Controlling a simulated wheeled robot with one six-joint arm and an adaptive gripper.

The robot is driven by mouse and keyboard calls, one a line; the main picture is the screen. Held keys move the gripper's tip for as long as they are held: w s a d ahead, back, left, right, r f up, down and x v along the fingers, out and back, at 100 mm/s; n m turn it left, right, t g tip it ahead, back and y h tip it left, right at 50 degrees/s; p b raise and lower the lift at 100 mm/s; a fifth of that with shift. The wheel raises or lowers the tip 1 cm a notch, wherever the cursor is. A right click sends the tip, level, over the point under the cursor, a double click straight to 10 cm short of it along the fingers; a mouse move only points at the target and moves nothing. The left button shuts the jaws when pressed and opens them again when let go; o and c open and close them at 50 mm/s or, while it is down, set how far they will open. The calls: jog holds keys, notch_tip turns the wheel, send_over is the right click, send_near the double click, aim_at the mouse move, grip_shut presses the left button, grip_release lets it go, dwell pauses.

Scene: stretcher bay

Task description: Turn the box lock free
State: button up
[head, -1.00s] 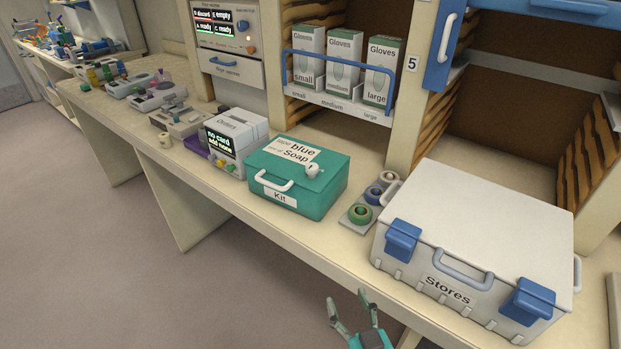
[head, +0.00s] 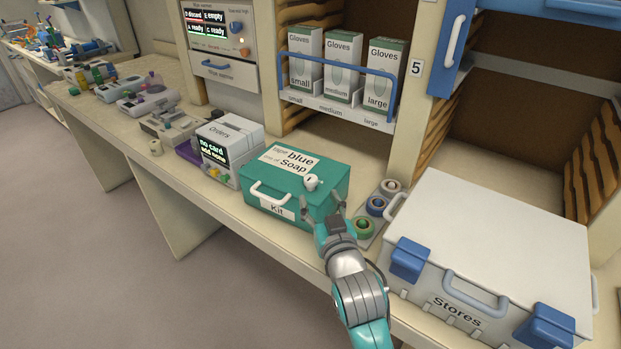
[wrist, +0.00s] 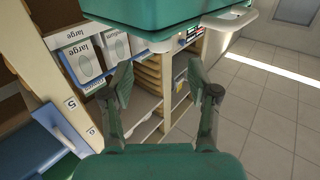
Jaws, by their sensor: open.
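The teal kit box (head: 262,212) sits closed on the bench, with a white label on its lid and a white front handle. Its lock, a small white knob (head: 311,182), is on the lid near the right front corner. My gripper (head: 322,205) is open and empty, in front of the box's right front part, close to the lock. I cannot tell whether it touches the box. In the wrist view my gripper (wrist: 163,85) shows its two fingers apart, with the teal box (wrist: 160,12) along the top edge.
Tape rolls (head: 376,206) lie just right of the box. The white Stores case (head: 490,230) with blue latches stands further right. The Orders unit (head: 230,145) stands to the left. Glove boxes (head: 343,68) stand on a shelf behind.

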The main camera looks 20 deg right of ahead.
aim_at(313, 184)
jog(key=w, duration=0.8)
jog(key=shift+w+d, duration=0.1)
jog(key=shift+d, duration=0.2)
jog(key=shift+c, duration=0.3)
grip_shut()
